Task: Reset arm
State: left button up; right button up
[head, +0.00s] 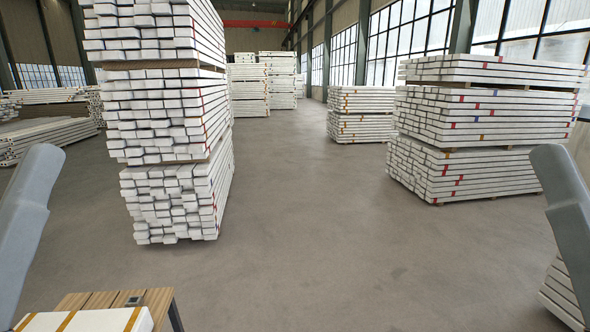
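A grey link of my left arm (28,215) rises along the left edge of the head view, its rounded top leaning right. A grey link of my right arm (566,205) stands at the right edge, its top leaning left. Both links run out of the frame. Neither gripper shows, so I cannot see their fingers or whether they hold anything.
A slatted wooden table (98,299) at the bottom left bears a small dark object (134,301) and a white box with orange bands (85,321). Tall stacks of white beams stand left (165,110) and right (470,125). The grey floor (330,240) between is clear.

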notch_tip(320, 180, up, 17)
jog(key=p, duration=1.4)
